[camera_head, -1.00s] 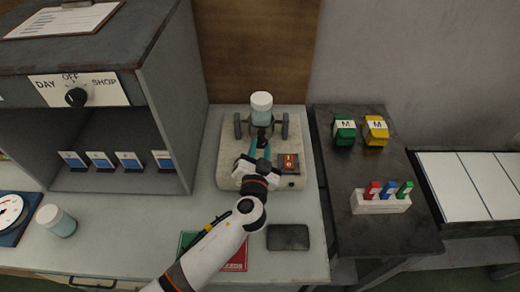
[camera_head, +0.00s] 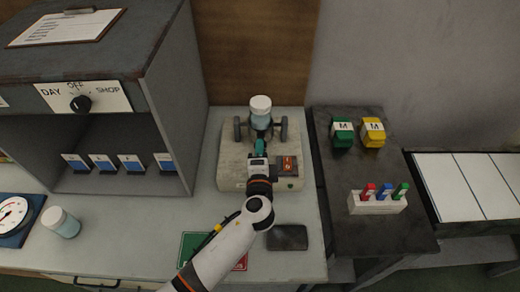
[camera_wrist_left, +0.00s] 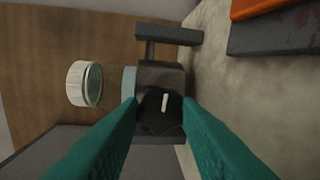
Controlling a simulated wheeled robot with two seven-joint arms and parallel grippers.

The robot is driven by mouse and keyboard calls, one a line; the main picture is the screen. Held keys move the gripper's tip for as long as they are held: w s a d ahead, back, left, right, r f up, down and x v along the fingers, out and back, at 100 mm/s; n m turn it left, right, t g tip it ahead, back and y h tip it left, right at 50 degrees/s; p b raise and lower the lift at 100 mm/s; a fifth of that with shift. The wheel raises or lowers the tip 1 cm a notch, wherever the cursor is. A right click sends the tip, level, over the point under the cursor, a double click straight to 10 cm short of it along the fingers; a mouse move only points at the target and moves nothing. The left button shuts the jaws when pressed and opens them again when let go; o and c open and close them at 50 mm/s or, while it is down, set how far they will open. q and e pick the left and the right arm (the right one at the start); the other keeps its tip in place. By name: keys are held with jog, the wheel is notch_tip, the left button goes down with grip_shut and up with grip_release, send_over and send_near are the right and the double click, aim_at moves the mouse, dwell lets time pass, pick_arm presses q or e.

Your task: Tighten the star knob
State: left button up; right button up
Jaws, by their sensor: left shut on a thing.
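The star knob (camera_wrist_left: 162,103) shows in the left wrist view as a dark knob with a pale mark, on the front of a dark clamp. My left gripper (camera_wrist_left: 160,112) has its teal fingers on both sides of the knob and is shut on it. In the head view my left gripper (camera_head: 260,148) is at the front of the clamp, and the knob is hidden behind it. A jar (camera_head: 261,112) with a white lid and pale blue body stands at the clamp, on a beige base (camera_head: 232,165). My right gripper is not in view.
A dark flat pad (camera_head: 287,237) and green and red cards (camera_head: 193,243) lie in front. A grey cabinet (camera_head: 160,90) stands left. A second jar (camera_head: 60,222) is at far left.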

pick_arm(q)
jog(key=m+p, duration=0.1)
jog(key=m, duration=0.3)
jog(key=shift+d+y, duration=0.1)
jog(key=shift+y, duration=0.3)
jog(key=m+p, duration=0.1)
jog(key=m, duration=0.2)
jog(key=shift+y, duration=0.3)
jog(key=m+p, duration=0.1)
jog(key=m, duration=0.3)
jog(key=shift+t+y, duration=0.3)
jog(key=shift+d+f+m+p, duration=0.15)
jog(key=shift+m+p, duration=0.15)
jog(key=shift+m, duration=1)
jog(key=o, duration=1)
